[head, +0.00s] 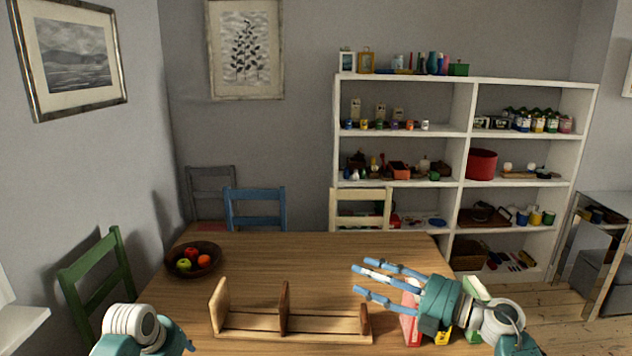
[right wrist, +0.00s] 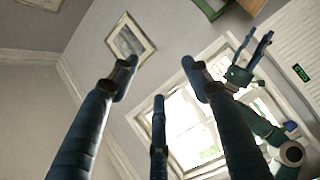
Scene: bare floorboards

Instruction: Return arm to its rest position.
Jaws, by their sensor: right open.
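My right gripper (head: 357,279) is over the right part of the table in the head view, its blue fingers spread and pointing left. It is open with nothing between the fingers. The right wrist view shows the same spread fingers (right wrist: 159,78) with only wall and window behind them. My left arm enters at the bottom left of the head view, with its gripper mostly out of frame. The left gripper (right wrist: 258,38) shows small at the upper right of the right wrist view, with its fingers apart and nothing seen between them.
A wooden rack (head: 250,321) stands on the table (head: 310,250), left of my right gripper. A red upright item (head: 410,325) is partly hidden by that gripper. A fruit bowl (head: 178,268) sits at the left. Chairs and a white shelf (head: 400,183) are behind.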

